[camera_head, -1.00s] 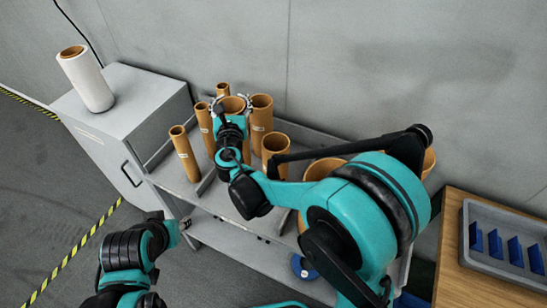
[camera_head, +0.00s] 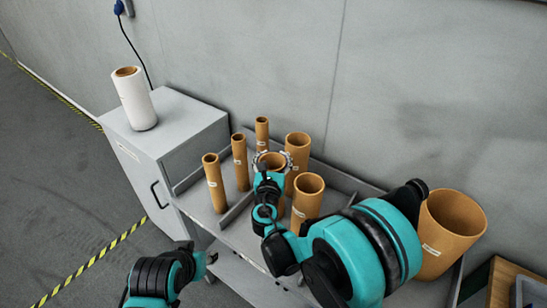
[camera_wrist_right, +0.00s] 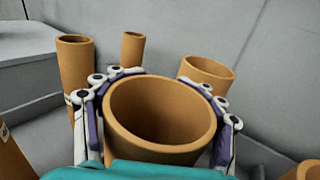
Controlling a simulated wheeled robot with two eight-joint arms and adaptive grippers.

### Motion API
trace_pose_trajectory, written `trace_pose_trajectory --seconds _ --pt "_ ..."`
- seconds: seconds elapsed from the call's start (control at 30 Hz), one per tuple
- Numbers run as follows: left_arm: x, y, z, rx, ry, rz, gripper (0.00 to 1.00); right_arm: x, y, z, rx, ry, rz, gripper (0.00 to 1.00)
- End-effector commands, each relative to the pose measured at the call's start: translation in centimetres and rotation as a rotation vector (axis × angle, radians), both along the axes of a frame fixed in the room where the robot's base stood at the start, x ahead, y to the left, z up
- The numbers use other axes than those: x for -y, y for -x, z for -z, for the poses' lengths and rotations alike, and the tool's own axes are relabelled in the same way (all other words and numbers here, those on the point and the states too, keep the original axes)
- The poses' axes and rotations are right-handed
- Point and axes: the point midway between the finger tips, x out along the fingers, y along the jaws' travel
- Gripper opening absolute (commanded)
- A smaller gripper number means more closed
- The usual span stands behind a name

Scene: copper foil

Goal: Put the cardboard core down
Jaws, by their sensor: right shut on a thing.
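A brown cardboard core (camera_head: 277,163) stands upright among other cores on a grey shelf cart (camera_head: 229,227). My right gripper (camera_head: 272,158) is shut around it near its top rim. In the right wrist view the core (camera_wrist_right: 160,112) shows its open round mouth, with the fingers of my right gripper (camera_wrist_right: 158,85) along both sides. The core's lower end is hidden by my arm and by neighbouring cores, so I cannot tell if it touches the shelf. My left gripper (camera_head: 208,258) is at the lower left, apart from the cart; its fingers are too small to read.
Several other cores stand close around, including a thin one (camera_head: 214,183), one in front (camera_head: 308,198) and a wide one (camera_head: 448,235) at the right. A white roll (camera_head: 135,99) stands on a grey cabinet (camera_head: 190,125) at the left. Low dividers split the shelf.

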Motion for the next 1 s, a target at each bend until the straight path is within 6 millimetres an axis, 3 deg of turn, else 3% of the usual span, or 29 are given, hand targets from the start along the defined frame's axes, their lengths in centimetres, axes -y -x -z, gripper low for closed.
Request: trace_pose_trajectory --seconds 0.27,0.3,0.33,0.73,1.0 --pt "0.0 0.0 0.4 0.000 0.000 0.000 0.40 0.0 0.0 0.3 0.000 0.000 0.000 0.26" --pt "0.0 0.0 0.2 0.000 0.000 0.000 0.40 0.0 0.0 0.2 0.000 0.000 0.000 0.73" --pt "0.0 0.0 0.2 0.000 0.000 0.000 0.40 0.0 0.0 0.2 0.000 0.000 0.000 0.78" --pt "0.0 0.0 -0.4 0.000 0.000 0.000 0.40 0.0 0.0 -0.4 0.000 0.000 0.000 0.78" --pt "0.0 0.0 -1.0 0.000 0.000 0.000 0.40 -0.6 5.4 -0.3 0.000 0.000 -0.003 0.78"
